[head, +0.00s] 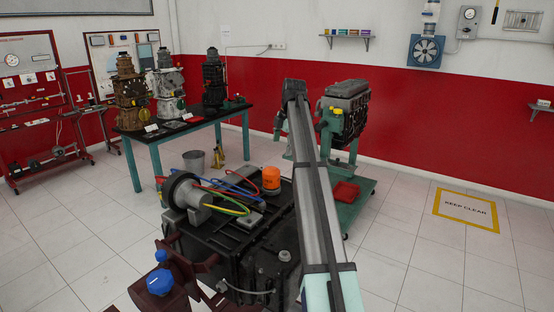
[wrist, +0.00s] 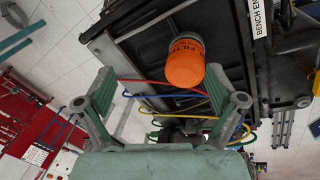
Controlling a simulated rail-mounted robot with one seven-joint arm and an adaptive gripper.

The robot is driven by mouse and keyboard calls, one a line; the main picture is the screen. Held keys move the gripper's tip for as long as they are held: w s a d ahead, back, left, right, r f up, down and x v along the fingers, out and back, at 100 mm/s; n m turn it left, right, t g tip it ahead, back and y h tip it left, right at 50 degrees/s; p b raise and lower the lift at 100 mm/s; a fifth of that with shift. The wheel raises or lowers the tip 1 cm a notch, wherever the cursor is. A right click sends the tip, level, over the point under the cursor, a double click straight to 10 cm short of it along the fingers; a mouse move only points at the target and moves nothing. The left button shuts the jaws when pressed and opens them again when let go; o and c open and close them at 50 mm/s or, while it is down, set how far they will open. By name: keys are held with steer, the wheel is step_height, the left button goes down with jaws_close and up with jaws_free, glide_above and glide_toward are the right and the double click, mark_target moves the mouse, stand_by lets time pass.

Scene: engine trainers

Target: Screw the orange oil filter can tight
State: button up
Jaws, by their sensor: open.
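The orange oil filter can (head: 271,178) stands upright on top of the dark engine block (head: 262,255) in the head view, left of my arm. In the wrist view the can (wrist: 186,62) has dark lettering on its side and lies beyond the fingertips, nearer the right finger. My gripper (wrist: 160,78) is open and empty, its two green-grey fingers spread wide. The can seems apart from both fingers.
Red, blue and yellow hoses (head: 228,198) curve beside the can, next to a round metal housing (head: 185,190). A bench with several engines (head: 213,80) stands behind. Another engine (head: 345,110) on a green stand is at the back right. Open floor lies right.

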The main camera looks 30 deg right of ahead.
step_height(320, 180, up, 7)
steer(key=n+g+p, duration=0.2)
glide_above(271, 176)
steer(key=w+d, duration=0.2)
steer(key=w, duration=0.1)
steer(key=shift+h, duration=0.4)
steer(key=f+p, duration=0.1)
steer(key=f, duration=0.8)
steer(key=f+p, duration=0.1)
steer(key=f, duration=0.7)
steer(key=shift+a+f, duration=0.2)
steer(key=shift+f, duration=0.15)
steer(key=c, duration=1.2)
